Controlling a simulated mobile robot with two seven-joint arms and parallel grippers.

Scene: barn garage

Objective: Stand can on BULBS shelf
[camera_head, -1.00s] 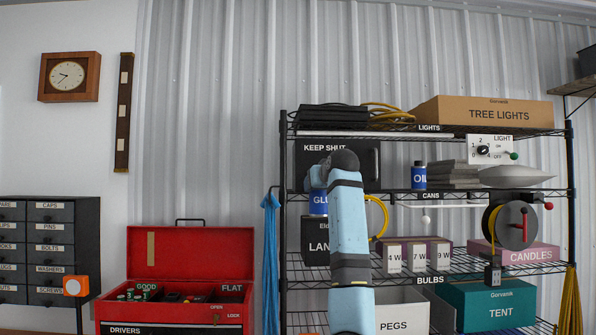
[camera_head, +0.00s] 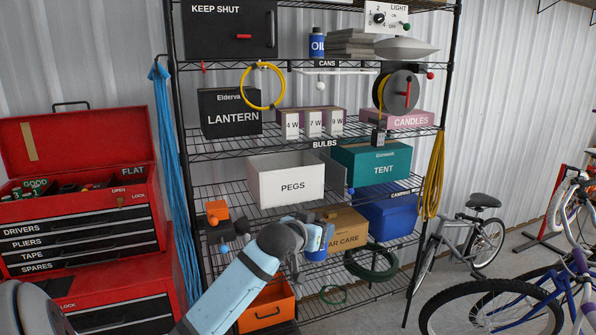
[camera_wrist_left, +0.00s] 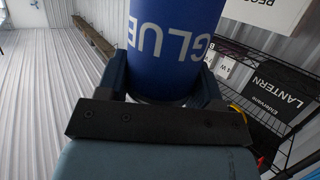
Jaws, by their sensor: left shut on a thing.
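My left gripper (camera_head: 305,240) is shut on a blue can (camera_head: 317,237), in front of the rack's lower shelves, below the BULBS label. In the left wrist view the can (camera_wrist_left: 175,40) is between the fingers, its GLUE lettering upside down in the picture. The BULBS shelf (camera_head: 325,144) is a black wire shelf. My right gripper is out of view.
Above, the CANS shelf (camera_head: 327,70) holds a blue OIL can (camera_head: 317,43). Below BULBS stand a white PEGS box (camera_head: 285,185) and teal TENT box (camera_head: 372,165). A cable reel (camera_head: 399,92) hangs before CANDLES. A red tool chest (camera_head: 80,215) stands left, bicycles (camera_head: 485,240) right.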

